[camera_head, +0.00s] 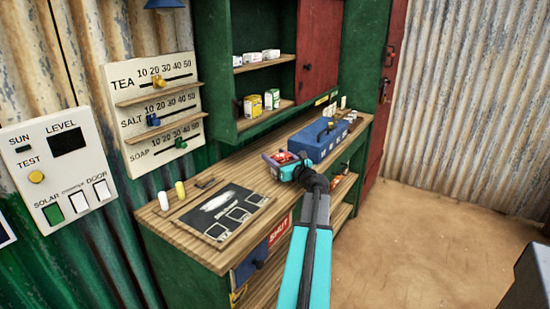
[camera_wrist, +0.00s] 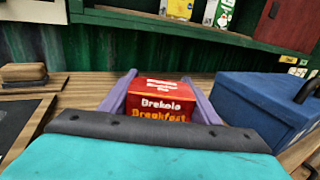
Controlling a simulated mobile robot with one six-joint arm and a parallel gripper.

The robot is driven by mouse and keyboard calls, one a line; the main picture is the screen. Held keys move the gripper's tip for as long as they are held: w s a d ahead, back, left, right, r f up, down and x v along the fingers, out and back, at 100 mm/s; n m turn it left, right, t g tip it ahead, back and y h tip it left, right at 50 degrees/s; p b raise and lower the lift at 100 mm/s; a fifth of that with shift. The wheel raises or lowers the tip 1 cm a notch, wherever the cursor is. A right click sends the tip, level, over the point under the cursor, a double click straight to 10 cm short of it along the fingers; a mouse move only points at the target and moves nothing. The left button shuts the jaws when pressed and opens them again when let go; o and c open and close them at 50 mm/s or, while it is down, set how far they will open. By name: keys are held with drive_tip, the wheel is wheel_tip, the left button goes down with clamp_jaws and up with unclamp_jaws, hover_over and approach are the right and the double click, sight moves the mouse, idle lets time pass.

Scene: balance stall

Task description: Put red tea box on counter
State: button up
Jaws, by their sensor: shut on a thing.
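The red tea box (camera_wrist: 160,100) is in the wrist view, with pale and orange lettering on its top and front. My gripper (camera_wrist: 156,88) has a purple finger on each side of the box and is shut on it. In the head view the red box (camera_head: 283,158) shows small at the end of my arm, with my gripper (camera_head: 281,160) around it. It is over the wooden counter (camera_head: 182,232), left of a blue box. I cannot tell whether its underside touches the counter.
The blue box (camera_head: 318,139) stands close to the right of my gripper. A black board (camera_head: 232,205) with white outlines lies on the near counter, beside chalks (camera_head: 180,189). A green shelf (camera_head: 262,121) holding small boxes hangs above.

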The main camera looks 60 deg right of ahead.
drive_tip(key=o, duration=1.1)
drive_tip(key=shift+r, duration=0.2)
drive_tip(key=v, duration=1.1)
drive_tip(key=shift+s+a+f, duration=0.1)
drive_tip(key=shift+s+a, duration=0.1)
drive_tip(key=shift+s, duration=0.3)
